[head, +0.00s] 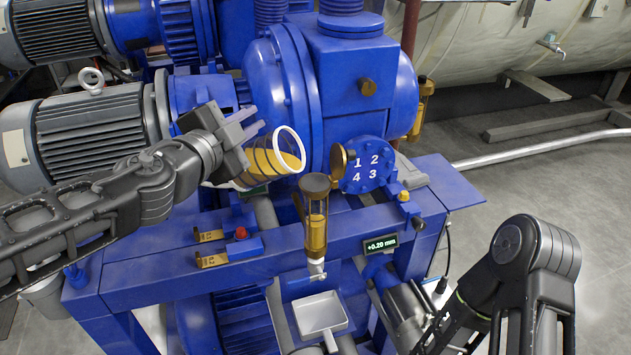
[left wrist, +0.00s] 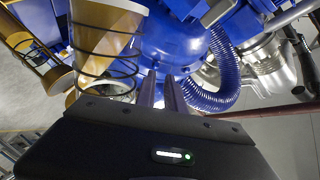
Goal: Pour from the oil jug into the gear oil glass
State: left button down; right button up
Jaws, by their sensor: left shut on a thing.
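The oil jug (head: 270,163) is a clear ringed vessel with a white rim and yellow oil inside. It is tilted far over, with its mouth facing right towards the gear oil glass. My left gripper (head: 249,122) is shut on the jug at its upper side. The jug also shows in the left wrist view (left wrist: 104,42). The gear oil glass (head: 316,225) is an upright sight glass with a dark round top and amber oil in it. It stands below and right of the jug's mouth, apart from it. I see no stream between them. My right gripper is out of view.
A blue frame (head: 280,243) runs across the front, with a small display (head: 381,245) and a red button (head: 241,232). A numbered blue disc (head: 367,182) and blue gearbox (head: 350,85) stand behind the glass. A grey tray (head: 320,312) sits below it.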

pick_arm(q)
jog(key=shift+s+d+r+m, duration=0.15)
jog(key=shift+d+r+m, duration=0.35)
jog(key=shift+r, duration=0.1)
dwell(2.9)
jog(key=shift+a, duration=0.1)
jog(key=shift+a+f+n, duration=0.35)
jog(key=shift+f+n, duration=0.25)
jog(key=shift+w+a+f+n, duration=0.25)
jog(key=shift+a+f+n, duration=0.05)
jog(key=shift+a, duration=0.1)
jog(key=shift+d, duration=0.1)
jog(key=shift+w+a+f+n+h, duration=0.1)
jog(key=shift+a+f+n+h, duration=0.2)
jog(key=shift+f+n, duration=0.25)
jog(key=shift+a+f+n+h, duration=0.2)
jog(key=shift+a+f+n, duration=0.15)
jog(key=shift+f+n, duration=0.15)
jog(key=w+a+f+n+t+h, duration=0.1)
jog(key=w+a+f+n, duration=0.1)
jog(key=a+f+n, duration=0.5)
jog(key=shift+f+n, duration=0.35)
jog(key=shift+f, duration=0.7)
